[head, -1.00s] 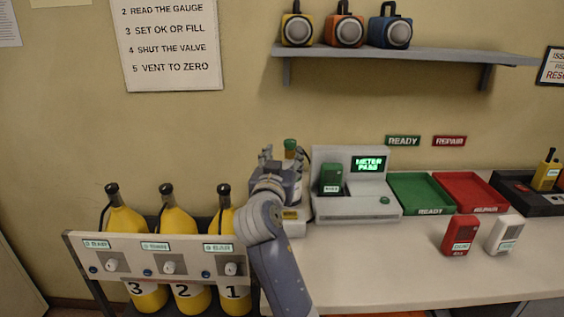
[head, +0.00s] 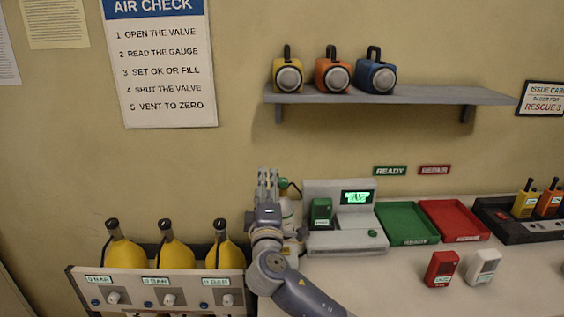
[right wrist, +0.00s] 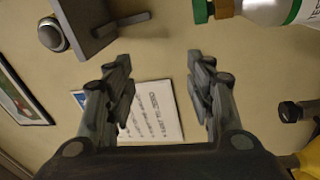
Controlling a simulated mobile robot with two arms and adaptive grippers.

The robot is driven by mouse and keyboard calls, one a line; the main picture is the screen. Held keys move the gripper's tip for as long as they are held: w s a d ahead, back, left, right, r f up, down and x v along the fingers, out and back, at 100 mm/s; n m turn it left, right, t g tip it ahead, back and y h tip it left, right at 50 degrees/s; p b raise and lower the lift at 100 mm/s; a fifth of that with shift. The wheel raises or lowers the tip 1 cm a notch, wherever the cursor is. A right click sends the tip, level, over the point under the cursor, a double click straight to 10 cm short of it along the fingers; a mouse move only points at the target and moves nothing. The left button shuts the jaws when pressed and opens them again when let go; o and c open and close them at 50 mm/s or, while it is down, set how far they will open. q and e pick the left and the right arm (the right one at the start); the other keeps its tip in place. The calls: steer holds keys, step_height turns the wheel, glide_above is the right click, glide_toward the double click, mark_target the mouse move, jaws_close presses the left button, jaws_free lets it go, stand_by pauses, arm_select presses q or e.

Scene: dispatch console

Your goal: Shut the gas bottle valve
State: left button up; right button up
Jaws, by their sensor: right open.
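The gas bottle (head: 288,213) stands upright left of the meter station, white with green, its body partly hidden behind my right gripper. Its green valve knob (head: 283,184) shows just right of the fingers. In the right wrist view the bottle (right wrist: 268,9) is at the top right edge, with the green knob (right wrist: 200,11) and a brass neck (right wrist: 223,9). My right gripper (head: 267,174) is raised with its fingers upward beside the knob. It is open and empty in the wrist view (right wrist: 165,90), and the knob lies outside its fingers. My left gripper is out of view.
The meter station (head: 345,240) holds a green meter (head: 321,211) and has a lit screen. Green (head: 407,223) and red (head: 455,220) trays lie right of it. Yellow air cylinders (head: 175,255) stand in a rack at left. A shelf (head: 400,95) hangs above.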

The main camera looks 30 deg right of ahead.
mark_target(284, 183)
steer(key=s+d+f+n+y+p, duration=0.25)
steer(key=n+p, duration=0.25)
steer(key=n, duration=0.6)
steer(key=s+d+f+n+y+p, duration=0.1)
steer(key=d+f+n+y+p, duration=0.2)
steer(key=n, duration=0.8)
steer(key=shift+n+h, duration=0.25)
steer(key=shift+n, duration=0.05)
steer(key=p+x, duration=0.1)
steer(key=x, duration=0.2)
steer(key=r+p+x, duration=0.1)
steer(key=x, duration=0.1)
steer(key=p+x, duration=0.1)
steer(key=x, duration=0.2)
steer(key=shift+w+d+r, duration=0.15)
steer(key=shift+w+d, duration=0.05)
steer(key=shift+d, duration=0.3)
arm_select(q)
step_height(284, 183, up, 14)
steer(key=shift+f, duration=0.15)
arm_select(e)
steer(key=shift+x, duration=1.05)
arm_select(q)
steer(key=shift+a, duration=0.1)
steer(key=shift+p, duration=0.3)
arm_select(e)
steer(key=c, duration=1.1)
